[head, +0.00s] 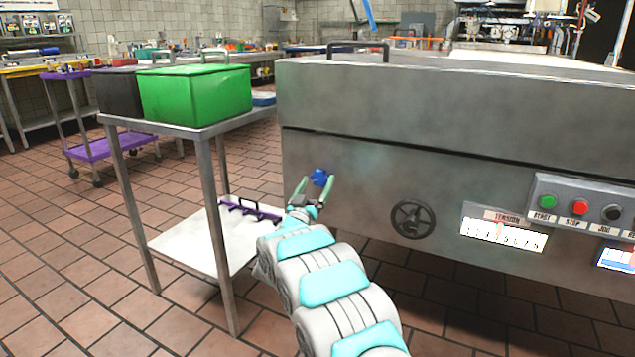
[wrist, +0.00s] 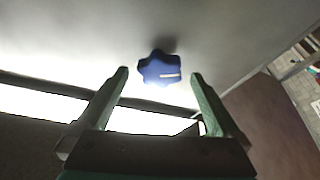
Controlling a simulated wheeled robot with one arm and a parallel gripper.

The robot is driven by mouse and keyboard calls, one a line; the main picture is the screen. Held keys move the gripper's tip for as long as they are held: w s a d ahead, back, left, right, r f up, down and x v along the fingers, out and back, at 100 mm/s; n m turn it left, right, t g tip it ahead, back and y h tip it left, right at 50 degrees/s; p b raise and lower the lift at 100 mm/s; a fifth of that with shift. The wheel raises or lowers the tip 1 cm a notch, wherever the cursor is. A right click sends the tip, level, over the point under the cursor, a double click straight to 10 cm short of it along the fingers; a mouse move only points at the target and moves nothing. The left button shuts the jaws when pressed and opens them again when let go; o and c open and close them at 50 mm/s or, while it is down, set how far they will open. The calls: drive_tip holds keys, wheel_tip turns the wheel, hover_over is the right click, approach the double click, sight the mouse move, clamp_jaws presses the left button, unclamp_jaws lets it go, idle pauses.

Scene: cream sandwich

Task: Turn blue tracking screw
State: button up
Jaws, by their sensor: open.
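The blue tracking screw (head: 320,177) is a small star-shaped knob on the left part of the steel machine's front panel. In the wrist view the blue screw (wrist: 159,68) shows a light line on its face, pointing right. My gripper (head: 318,184) is open in front of it, with green fingers to either side of the knob. In the wrist view my gripper (wrist: 159,75) has its fingertips left and right of the screw, with a gap on both sides. I cannot tell how far the tips are from the panel.
The steel machine (head: 390,100) fills the right side. A black handwheel (head: 413,219) sits right of the screw, with a tension scale (head: 502,234) and a button box (head: 580,206) beyond. A steel table (head: 205,128) with a green bin (head: 195,93) stands left.

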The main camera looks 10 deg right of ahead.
drive_tip(key=shift+w+d+r, duration=0.25)
drive_tip(key=shift+w+d, duration=0.1)
drive_tip(key=shift+w, duration=0.2)
drive_tip(key=shift+c, duration=0.4)
drive_tip(key=c, duration=1.3)
drive_tip(key=shift+a+m+h, duration=0.1)
drive_tip(key=shift+m+h, duration=0.2)
drive_tip(key=shift+m, duration=0.3)
